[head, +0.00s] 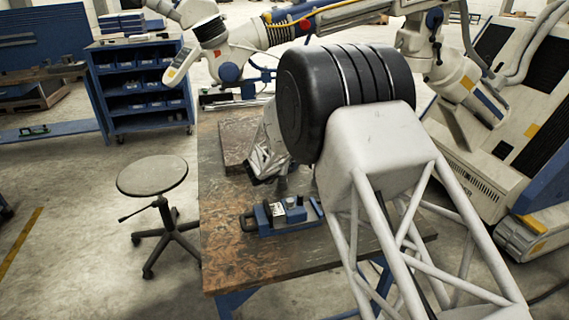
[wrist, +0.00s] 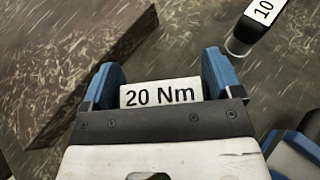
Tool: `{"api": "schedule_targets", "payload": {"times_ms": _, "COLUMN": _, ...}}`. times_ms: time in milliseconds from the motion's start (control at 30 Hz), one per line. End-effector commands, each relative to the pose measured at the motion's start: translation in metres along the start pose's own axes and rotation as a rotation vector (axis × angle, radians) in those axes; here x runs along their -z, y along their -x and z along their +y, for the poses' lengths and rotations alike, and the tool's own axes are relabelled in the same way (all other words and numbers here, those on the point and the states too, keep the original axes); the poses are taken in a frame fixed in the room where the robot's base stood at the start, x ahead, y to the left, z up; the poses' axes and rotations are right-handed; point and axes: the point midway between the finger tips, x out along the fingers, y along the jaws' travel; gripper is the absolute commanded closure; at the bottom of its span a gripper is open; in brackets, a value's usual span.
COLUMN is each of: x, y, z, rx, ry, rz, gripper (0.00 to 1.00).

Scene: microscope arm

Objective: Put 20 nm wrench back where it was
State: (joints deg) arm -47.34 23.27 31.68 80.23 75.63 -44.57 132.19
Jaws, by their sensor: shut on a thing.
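The 20 Nm wrench shows in the wrist view as a white label (wrist: 160,93) reading "20 Nm" between my gripper's blue fingers. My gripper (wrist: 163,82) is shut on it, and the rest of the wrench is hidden. In the head view my gripper (head: 264,174) is above the worktable, behind and left of a blue holder (head: 290,226); the wrench cannot be made out there. A second wrench (wrist: 260,18), dark with a white label showing "10", lies at the upper right of the wrist view, apart from my fingers.
The worktable (head: 235,265) has a scratched brown top. A flat raised brown plate (wrist: 88,70) lies left of my gripper in the wrist view. A blue part (wrist: 297,150) is close at lower right. A stool (head: 152,176) stands left of the table, and the table's front left is clear.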

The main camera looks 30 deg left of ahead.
Motion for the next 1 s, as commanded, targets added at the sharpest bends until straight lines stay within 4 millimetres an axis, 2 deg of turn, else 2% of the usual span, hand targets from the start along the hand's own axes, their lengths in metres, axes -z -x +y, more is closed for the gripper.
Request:
{"api": "schedule_targets", "payload": {"times_ms": 267, "x": 0.002, "y": -0.001, "z": 0.000, "rx": 0.000, "ry": 0.000, "rz": -0.001, "gripper": 0.53}}
{"api": "schedule_targets", "payload": {"times_ms": 300, "x": 0.003, "y": -0.001, "z": 0.000, "rx": 0.000, "ry": 0.000, "rz": 0.000, "gripper": 0.09}}
{"api": "schedule_targets", "payload": {"times_ms": 367, "x": 0.003, "y": -0.001, "z": 0.000, "rx": 0.000, "ry": 0.000, "rz": 0.000, "gripper": 0.00}}
{"api": "schedule_targets", "payload": {"times_ms": 733, "x": -0.001, "y": 0.000, "z": 0.000, "rx": 0.000, "ry": -0.001, "rz": 0.000, "gripper": 0.00}}
{"api": "schedule_targets", "payload": {"times_ms": 1000, "x": -0.001, "y": 0.018, "z": 0.000, "rx": 0.000, "ry": -0.001, "rz": -0.001, "gripper": 0.00}}
